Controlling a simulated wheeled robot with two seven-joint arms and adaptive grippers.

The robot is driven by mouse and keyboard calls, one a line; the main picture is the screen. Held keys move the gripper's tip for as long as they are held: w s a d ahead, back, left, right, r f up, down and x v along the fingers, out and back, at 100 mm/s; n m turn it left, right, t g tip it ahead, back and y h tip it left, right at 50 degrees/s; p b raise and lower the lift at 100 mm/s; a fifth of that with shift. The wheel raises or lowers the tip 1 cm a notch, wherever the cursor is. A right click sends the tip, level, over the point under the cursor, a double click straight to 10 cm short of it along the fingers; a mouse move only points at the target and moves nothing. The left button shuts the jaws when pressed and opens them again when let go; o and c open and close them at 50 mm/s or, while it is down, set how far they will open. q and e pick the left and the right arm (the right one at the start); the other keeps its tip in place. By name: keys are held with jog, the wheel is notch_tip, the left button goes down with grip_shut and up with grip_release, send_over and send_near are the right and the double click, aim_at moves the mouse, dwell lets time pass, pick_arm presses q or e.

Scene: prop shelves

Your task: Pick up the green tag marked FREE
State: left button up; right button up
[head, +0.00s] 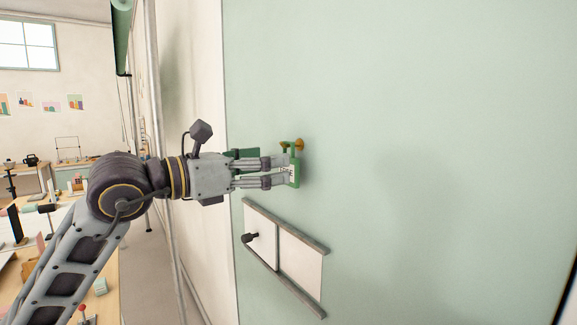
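The green tag (295,175) hangs upright at a brass hook (299,144) on the pale green panel. It has a white label face, but its marking is too small to read and partly covered. My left gripper (284,171) reaches in from the left, its two fingers pointing at the panel. The fingers are apart, one above the other, with their tips at the tag, and part of the label shows between them. Whether they touch the tag cannot be told. My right gripper is not in view.
A sliding sign frame (297,291) with a dark knob (251,238) sits on the panel below the tag. The panel (430,120) is bare to the right. A cluttered workbench (102,306) is at the lower left.

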aim_at(294, 168)
pick_arm(q)
jog(key=shift+w+d, duration=0.25)
jog(key=shift+d, duration=0.1)
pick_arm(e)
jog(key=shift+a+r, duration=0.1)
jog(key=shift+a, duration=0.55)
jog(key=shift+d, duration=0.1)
pick_arm(q)
jog(key=x, duration=0.1)
jog(key=p+x, duration=0.1)
jog(key=x, duration=0.1)
jog(key=p+x, duration=0.1)
jog(key=x, duration=0.1)
jog(key=shift+w+f, duration=0.25)
jog(key=shift+w, duration=0.05)
jog(key=shift+a, duration=0.1)
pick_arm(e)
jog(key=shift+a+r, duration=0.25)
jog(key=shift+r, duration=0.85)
